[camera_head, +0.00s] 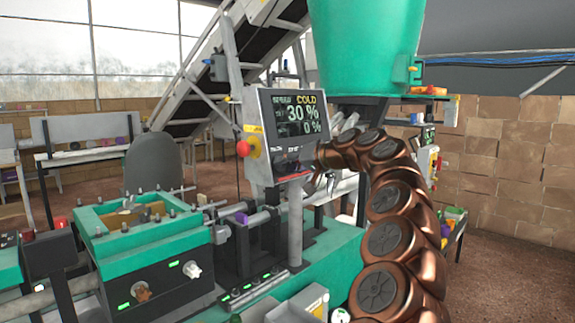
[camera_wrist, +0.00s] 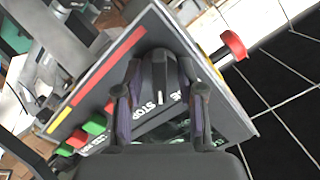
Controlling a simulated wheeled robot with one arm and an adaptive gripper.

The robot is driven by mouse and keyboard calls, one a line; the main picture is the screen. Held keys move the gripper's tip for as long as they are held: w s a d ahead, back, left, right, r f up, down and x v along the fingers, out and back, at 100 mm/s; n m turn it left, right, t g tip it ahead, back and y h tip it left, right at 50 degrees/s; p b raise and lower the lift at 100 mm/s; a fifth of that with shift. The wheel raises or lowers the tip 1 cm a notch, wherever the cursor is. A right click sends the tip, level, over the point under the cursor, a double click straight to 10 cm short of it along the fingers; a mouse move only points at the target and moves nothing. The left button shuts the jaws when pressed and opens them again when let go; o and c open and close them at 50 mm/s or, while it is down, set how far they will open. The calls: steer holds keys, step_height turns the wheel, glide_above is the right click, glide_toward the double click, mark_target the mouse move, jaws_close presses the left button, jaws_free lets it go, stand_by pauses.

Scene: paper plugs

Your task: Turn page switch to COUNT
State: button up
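A black knob with a white pointer line (camera_wrist: 159,88) sits on a tilted control panel (camera_wrist: 90,88) in the wrist view. My gripper (camera_wrist: 160,72) has one finger on each side of it, close to its sides. Contact is not clear. The pointer line runs almost upright in the picture. White "STOP" lettering lies by the knob; other lettering is partly hidden, and I cannot read COUNT. In the head view the control box's screen (camera_head: 294,117) reads SPEED, COLD, 30 % and 0 %. There my gripper is largely hidden by the box and my arm.
A red mushroom button (camera_head: 243,148) on a yellow base sticks out from the box's left side; it also shows in the wrist view (camera_wrist: 234,45). Green and red buttons (camera_wrist: 93,127) sit at the panel's lower left. A green hopper (camera_head: 365,45) stands behind the box.

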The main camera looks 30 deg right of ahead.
jaws_close()
steer(key=shift+m+p, duration=0.3)
steer(key=shift+p, duration=0.05)
steer(key=shift+r+m+p, duration=0.1)
steer(key=shift+m+p, duration=0.4)
steer(key=shift+p, duration=0.05)
steer(key=m+p, duration=0.2)
steer(key=m, duration=0.1)
steer(key=shift+d, duration=0.1)
steer(key=shift+m+y+p, duration=0.3)
steer(key=shift+m+p, duration=0.85)
steer(key=shift+m, duration=0.35)
steer(key=shift+f, duration=0.25)
